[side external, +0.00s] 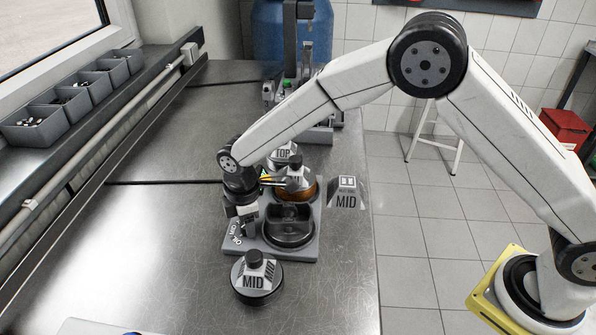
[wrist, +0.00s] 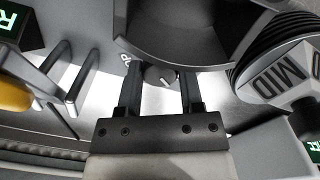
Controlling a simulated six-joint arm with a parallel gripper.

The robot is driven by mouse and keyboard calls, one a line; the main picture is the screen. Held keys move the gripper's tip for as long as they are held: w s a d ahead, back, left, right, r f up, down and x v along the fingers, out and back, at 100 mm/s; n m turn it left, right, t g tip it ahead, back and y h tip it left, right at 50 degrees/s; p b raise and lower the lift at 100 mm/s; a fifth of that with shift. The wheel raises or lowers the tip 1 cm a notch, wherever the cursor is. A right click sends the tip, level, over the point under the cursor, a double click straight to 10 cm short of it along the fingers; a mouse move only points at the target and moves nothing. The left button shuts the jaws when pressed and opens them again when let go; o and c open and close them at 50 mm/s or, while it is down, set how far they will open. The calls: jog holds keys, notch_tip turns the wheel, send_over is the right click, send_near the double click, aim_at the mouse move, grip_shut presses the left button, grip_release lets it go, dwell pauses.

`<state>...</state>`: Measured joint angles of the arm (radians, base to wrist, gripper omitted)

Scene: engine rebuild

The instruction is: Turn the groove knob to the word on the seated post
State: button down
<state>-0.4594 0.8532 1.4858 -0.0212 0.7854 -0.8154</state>
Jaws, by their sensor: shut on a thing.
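My gripper (side external: 247,226) is at the left edge of the grey fixture (side external: 305,246), pointing down. In the wrist view its two fingers (wrist: 160,90) are shut on the small dark groove knob (wrist: 160,76). White lettering shows beside the knob in the side view, but I cannot read it surely, nor where the knob points. Grey-capped posts stand at the back of the fixture; one cap (side external: 284,153) reads TOP. A second cap (side external: 297,180), above an amber base, is partly covered and its word is unclear. A dark open cup (side external: 288,223) sits in front of it.
A round black piece with a MID cap (side external: 254,277) stands on the bench in front of the fixture; a MID cap (wrist: 285,75) shows in the wrist view. A MID plate (side external: 346,196) is right of the fixture. Grey bins (side external: 60,112) line the left.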

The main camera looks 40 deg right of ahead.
jog(key=shift+c, duration=1.2)
grip_release()
jog(key=shift+r, duration=0.1)
jog(key=shift+s+r, duration=0.1)
jog(key=shift+r, duration=3.7)
